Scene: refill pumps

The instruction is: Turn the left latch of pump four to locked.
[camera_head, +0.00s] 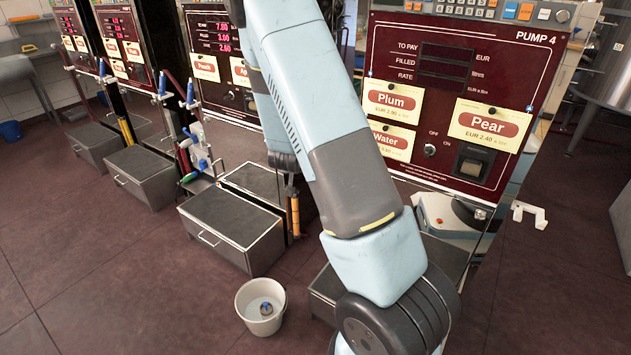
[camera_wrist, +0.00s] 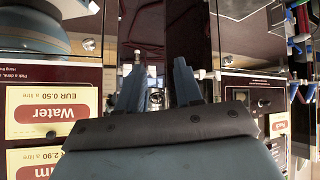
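Pump four (camera_head: 520,60) stands at the right in the head view, with a dark red panel and Plum, Pear and Water cards. My arm covers its left edge, so I cannot make out its left latch there. In the wrist view, which is upside down, pump four's Water card (camera_wrist: 52,112) is at the left.
Other pumps stand in a row to the left, with steel boxes (camera_head: 230,222) before them and hoses and nozzles on their sides. A white bucket (camera_head: 261,305) stands on the floor, left of my arm's lower part. The tiled floor at the lower left is clear.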

